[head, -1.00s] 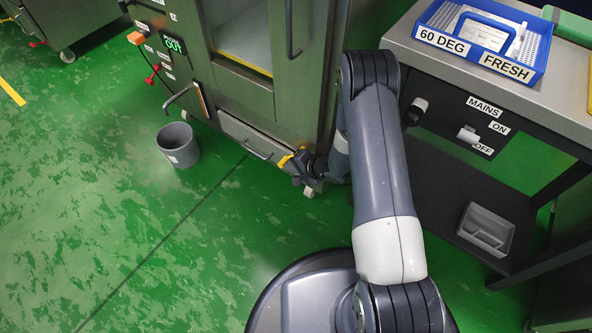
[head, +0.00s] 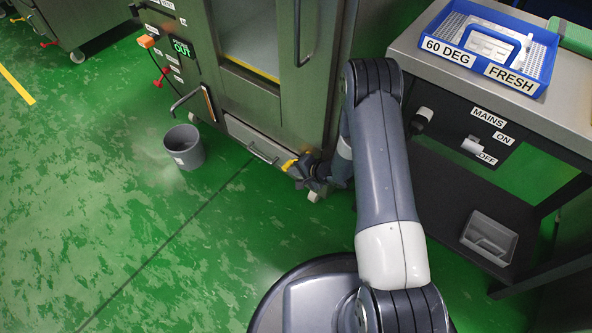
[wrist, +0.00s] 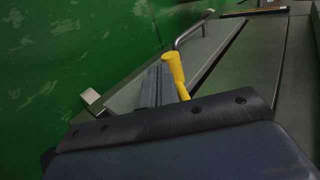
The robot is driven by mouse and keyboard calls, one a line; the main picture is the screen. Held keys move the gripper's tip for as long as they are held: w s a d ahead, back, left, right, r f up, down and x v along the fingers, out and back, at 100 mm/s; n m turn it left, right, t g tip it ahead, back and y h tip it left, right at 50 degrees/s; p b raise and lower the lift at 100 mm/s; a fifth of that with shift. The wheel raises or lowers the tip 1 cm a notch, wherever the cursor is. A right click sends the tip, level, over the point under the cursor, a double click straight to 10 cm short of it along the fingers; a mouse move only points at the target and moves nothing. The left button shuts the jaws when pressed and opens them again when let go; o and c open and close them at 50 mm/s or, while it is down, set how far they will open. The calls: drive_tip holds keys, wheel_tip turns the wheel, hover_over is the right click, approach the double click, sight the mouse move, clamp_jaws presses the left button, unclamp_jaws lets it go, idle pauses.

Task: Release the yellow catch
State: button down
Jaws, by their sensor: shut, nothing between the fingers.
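The yellow catch (head: 289,164) is at the right end of the low drawer front (head: 252,139) on the steel cabinet. It also shows in the wrist view (wrist: 174,70) as a yellow lever standing up right beside my fingers. My gripper (head: 297,167) is low at the cabinet's front right corner, next to the catch. In the wrist view its dark fingers (wrist: 158,82) are together with nothing between them. The catch seems to be at their right side; I cannot tell whether they touch. The catch's lower part is hidden behind the gripper.
The drawer has a bar handle (head: 262,153). A grey bucket (head: 184,147) stands on the green floor to the left. A bench (head: 570,118) with a blue tray (head: 430,34) and a mains switch (head: 472,146) is at right. The floor in front is clear.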

sight(288, 162)
drive_tip(key=shift+w+a+r, duration=0.1)
drive_tip(key=shift+a, duration=0.05)
drive_tip(key=t+y, duration=0.1)
drive_tip(key=w+a+t+y+b, duration=0.1)
drive_tip(key=shift+r+y, duration=0.25)
drive_tip(key=shift+y, duration=0.05)
drive_tip(key=shift+w+a+r+p, duration=0.2)
drive_tip(key=shift+a+r+p, duration=0.25)
drive_tip(key=shift+r, duration=0.3)
drive_tip(key=shift+w+r, duration=0.1)
idle(1.6)
drive_tip(key=shift+s+d, duration=0.5)
drive_tip(key=shift+d, duration=0.1)
